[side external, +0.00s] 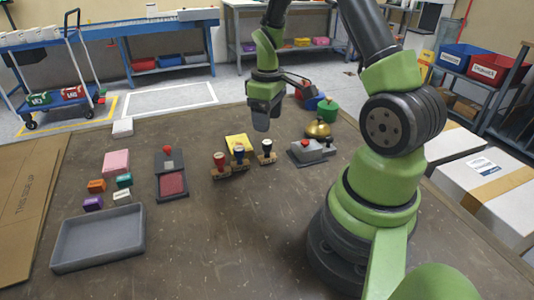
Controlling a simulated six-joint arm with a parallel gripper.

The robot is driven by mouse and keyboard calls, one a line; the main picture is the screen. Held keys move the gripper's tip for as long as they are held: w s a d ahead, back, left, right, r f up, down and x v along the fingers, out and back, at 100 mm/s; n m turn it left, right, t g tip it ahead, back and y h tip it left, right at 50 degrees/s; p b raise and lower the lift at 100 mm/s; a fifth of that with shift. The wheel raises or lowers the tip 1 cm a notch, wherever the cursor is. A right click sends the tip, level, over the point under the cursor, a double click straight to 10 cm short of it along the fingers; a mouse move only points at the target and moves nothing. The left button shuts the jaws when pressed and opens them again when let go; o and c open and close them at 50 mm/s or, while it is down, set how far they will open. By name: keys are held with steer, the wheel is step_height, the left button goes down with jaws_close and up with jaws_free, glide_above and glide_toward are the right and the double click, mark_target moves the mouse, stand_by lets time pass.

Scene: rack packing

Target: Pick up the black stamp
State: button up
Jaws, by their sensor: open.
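Three small handled stamps stand close together near the middle of the table, on what looks like a low wooden rack (231,173). The right one has a dark, black-looking handle and is likely the black stamp (266,148). The middle stamp (239,152) looks blue and the left stamp (219,161) is red. My gripper (261,125) points down above the table, apart from the stamps and just above the dark one in the picture. It is open and empty; the gap between its fingers is hard to see from this side.
A yellow pad (238,141) lies behind the stamps. A red ink pad in a dark case (172,184) is left of them. A grey device with a red button (307,151) and a brass bell (318,129) stand right. A grey tray (98,262) lies front left. The front middle table is clear.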

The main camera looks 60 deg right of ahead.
mark_target(267, 142)
step_height(267, 142, down, 5)
steer(key=shift+r, duration=0.2)
steer(key=shift+w+d+f, duration=0.1)
steer(key=shift+d+f, duration=0.05)
steer(key=shift+f, duration=1.2)
steer(key=shift+w+d+f, duration=0.1)
steer(key=shift+f, duration=1.2)
steer(key=c, duration=1)
